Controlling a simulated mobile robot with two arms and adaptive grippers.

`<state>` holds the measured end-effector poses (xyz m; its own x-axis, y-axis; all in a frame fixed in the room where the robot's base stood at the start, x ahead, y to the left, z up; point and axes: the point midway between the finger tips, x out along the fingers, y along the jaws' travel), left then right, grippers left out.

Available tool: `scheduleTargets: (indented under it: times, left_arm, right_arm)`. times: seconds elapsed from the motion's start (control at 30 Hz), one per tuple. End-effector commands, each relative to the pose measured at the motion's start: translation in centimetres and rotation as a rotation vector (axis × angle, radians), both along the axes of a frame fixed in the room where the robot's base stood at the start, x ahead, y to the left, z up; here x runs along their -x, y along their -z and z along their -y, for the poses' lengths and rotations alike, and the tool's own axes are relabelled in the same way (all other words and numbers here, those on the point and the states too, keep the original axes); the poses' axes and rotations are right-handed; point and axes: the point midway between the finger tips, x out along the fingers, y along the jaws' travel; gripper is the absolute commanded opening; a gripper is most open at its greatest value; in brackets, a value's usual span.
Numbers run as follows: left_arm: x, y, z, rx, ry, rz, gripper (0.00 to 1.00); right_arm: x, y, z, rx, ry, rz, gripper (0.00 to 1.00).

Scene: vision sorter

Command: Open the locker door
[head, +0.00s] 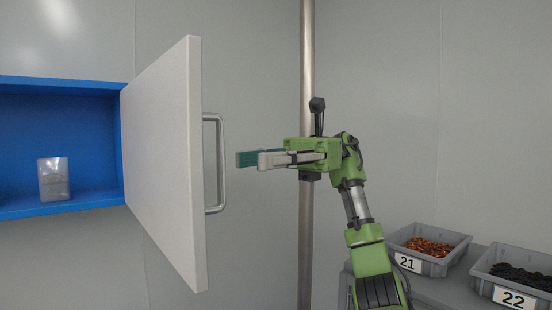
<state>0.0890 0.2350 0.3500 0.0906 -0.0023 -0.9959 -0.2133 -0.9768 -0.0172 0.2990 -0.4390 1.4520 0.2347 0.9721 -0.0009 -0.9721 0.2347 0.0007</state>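The locker door (163,160) is a white panel, swung open and standing out from the wall. Its metal bar handle (221,165) is on the side facing right. The blue locker (95,150) is open to view at the left, with a small grey, see-through-topped package (54,180) standing inside. My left gripper is not in view.
Grey bin 21 (447,266) with orange pieces and grey bin 22 (482,287) with black pieces stand on a grey surface at lower right. A vertical metal pole (307,90) runs behind my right gripper. Bare grey wall panels fill the background.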

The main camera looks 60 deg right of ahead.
Motion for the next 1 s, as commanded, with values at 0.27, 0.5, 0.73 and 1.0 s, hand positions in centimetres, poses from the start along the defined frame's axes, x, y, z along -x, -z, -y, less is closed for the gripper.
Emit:
scheduleTargets:
  times: [0.27, 0.5, 0.73, 1.0]
  left_arm:
    - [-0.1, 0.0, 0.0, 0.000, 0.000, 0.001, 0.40]
    - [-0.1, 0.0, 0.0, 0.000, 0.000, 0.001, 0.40]
    - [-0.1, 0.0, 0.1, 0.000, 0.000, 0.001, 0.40]
    - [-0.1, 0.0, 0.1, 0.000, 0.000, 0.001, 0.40]
  right_arm:
    - [0.6, -0.1, 2.8, 0.007, -0.002, -0.006, 0.24]
    - [0.9, 0.0, 3.9, 0.002, 0.001, -0.003, 0.24]
    - [1.0, 0.1, 4.1, 0.001, 0.002, -0.001, 0.24]
    - [1.0, 0.1, 4.1, 0.001, 0.002, -0.001, 0.24]
